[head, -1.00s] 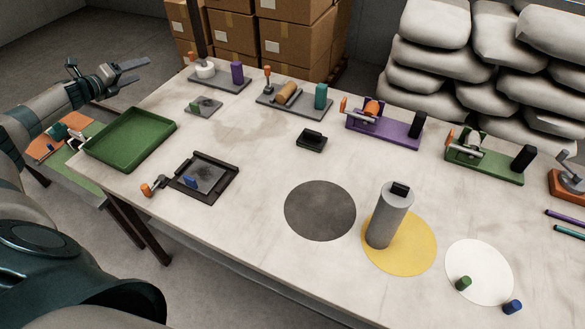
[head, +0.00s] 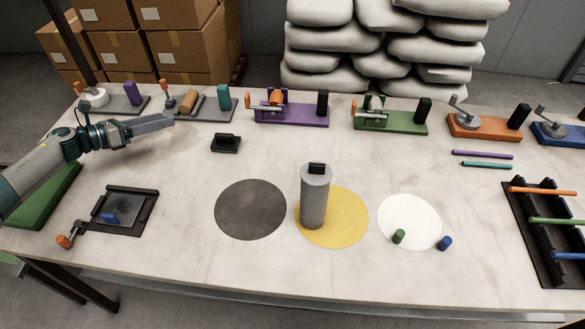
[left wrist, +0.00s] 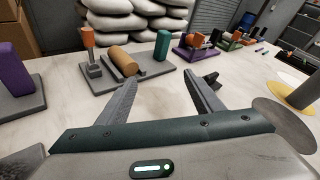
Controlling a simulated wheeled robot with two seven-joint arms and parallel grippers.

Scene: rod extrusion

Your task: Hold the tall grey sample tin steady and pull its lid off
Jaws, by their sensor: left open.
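The tall grey sample tin (head: 314,200) stands upright on the left part of the yellow disc (head: 345,225). Its lid (head: 317,170) is on top and carries a small black block-like grip. My left gripper (head: 172,121) is above the back left of the table, well to the left of the tin, open and empty. In the left wrist view its two fingers (left wrist: 165,95) are spread with nothing between them. The lower part of the tin (left wrist: 308,92) shows at that view's right edge. My right gripper is in neither view.
A dark grey disc (head: 250,209) lies left of the tin and a white disc (head: 409,219) right, with small green (head: 399,236) and blue (head: 445,243) cylinders. Several small devices line the back edge. A black rack (head: 548,225) with coloured rods stands at right.

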